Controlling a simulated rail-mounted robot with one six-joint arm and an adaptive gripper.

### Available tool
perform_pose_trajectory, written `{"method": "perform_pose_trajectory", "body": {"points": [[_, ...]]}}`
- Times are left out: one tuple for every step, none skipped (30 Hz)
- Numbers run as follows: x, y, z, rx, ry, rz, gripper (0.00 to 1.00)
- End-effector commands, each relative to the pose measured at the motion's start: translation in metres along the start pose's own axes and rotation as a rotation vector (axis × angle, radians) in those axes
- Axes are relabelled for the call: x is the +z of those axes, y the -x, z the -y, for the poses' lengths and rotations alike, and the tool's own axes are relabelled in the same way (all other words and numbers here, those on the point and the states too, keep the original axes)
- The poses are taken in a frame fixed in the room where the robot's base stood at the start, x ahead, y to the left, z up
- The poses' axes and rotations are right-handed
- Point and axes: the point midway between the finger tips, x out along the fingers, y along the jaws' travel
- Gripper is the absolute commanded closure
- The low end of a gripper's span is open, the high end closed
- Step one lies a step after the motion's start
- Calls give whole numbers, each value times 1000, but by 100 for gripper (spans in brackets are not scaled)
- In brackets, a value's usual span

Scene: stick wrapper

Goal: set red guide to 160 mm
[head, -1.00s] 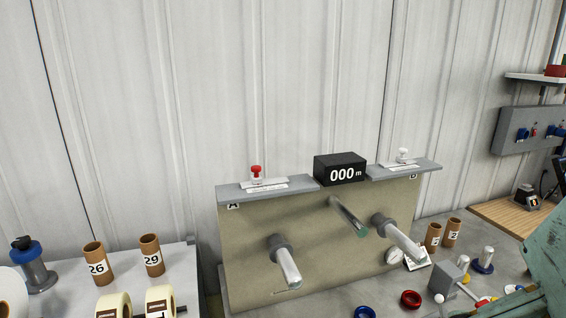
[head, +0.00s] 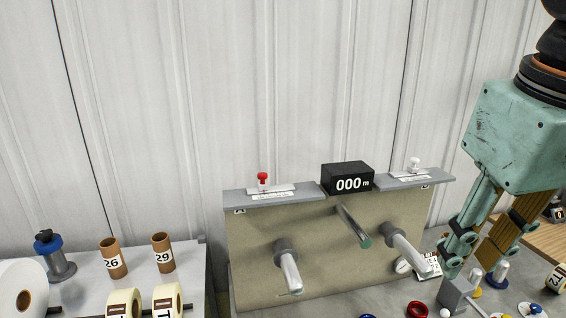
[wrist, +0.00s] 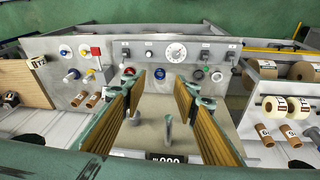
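The red guide (head: 262,180) is a small red knob on a white block, on the grey ledge marked A (head: 238,198). A white strip with markings too small to read lies at its foot. A similar white-knobbed guide (head: 414,164) sits on the right ledge (head: 440,177). My gripper (head: 470,264) hangs at the right of the head view, fingers down, well right of the red guide and apart from it. Its fingers are spread and empty; the gap also shows in the wrist view (wrist: 160,90). I cannot make out the red guide in the wrist view.
A black display (head: 347,177) reading 000 m stands between the ledges. Several metal spindles, including one at left (head: 289,272), stick out of the panel (head: 255,240) below. Cardboard cores (head: 113,258) stand on the left table. Space above the ledges is clear.

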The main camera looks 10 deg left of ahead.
Motion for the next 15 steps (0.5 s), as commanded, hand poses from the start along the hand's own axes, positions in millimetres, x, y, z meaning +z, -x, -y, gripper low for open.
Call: {"method": "perform_pose_trajectory", "body": {"points": [[-11, 4, 0, -2, 20, 6, 72], [-16, 5, 0, -2, 31, 11, 72], [-24, 7, 1, -3, 46, 14, 72], [-30, 8, 1, -3, 59, 18, 72], [-35, 9, 1, -4, 71, 21, 72], [-43, 10, 2, -5, 86, 25, 72], [-49, 11, 2, -5, 98, 28, 72], [-55, 12, 3, -6, 111, 32, 72], [-62, 13, 3, -6, 126, 36, 72], [-68, 14, 4, -7, 138, 40, 72], [-73, 14, 4, -7, 150, 44, 72], [-81, 16, 5, -8, 167, 48, 72], [-87, 16, 6, -9, 179, 51, 72], [-92, 16, 7, -9, 190, 54, 72], [-100, 17, 8, -9, 206, 58, 72]]}}
